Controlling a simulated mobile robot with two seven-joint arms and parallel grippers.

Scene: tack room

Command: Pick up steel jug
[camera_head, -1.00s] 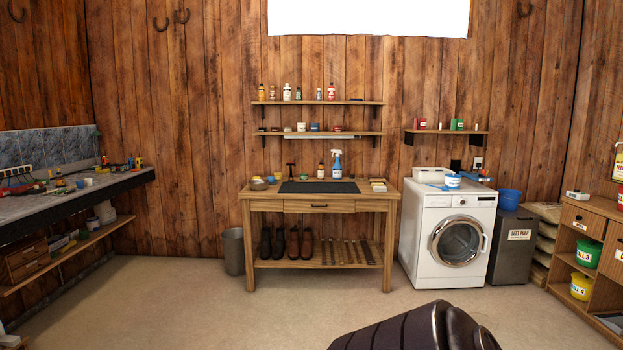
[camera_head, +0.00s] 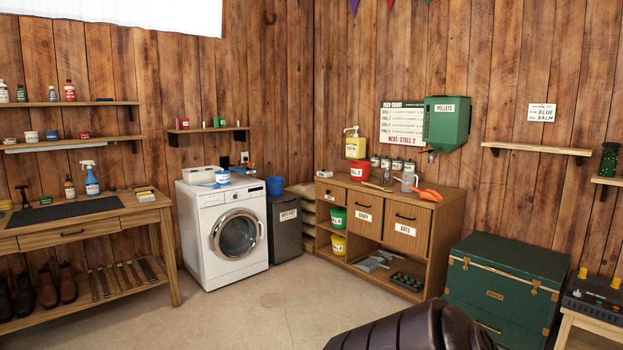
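What looks like the steel jug (camera_head: 408,182) is a small grey, shiny vessel. It stands upright on top of the wooden feed cabinet (camera_head: 447,208) against the right-hand wall. It is small in view, so its handle and spout are hard to make out. An orange scoop (camera_head: 431,195) lies close to its right, and a wooden-handled tool lies to its left. Neither of my grippers is in view. The jug is well away from me across the room.
Behind the jug are several lidded jars (camera_head: 397,166), with a red pail (camera_head: 359,171) to the left. A green pellet dispenser (camera_head: 446,123) hangs above. A green trunk (camera_head: 504,284) stands right of the cabinet. The floor (camera_head: 290,305) before the washing machine (camera_head: 222,230) is clear.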

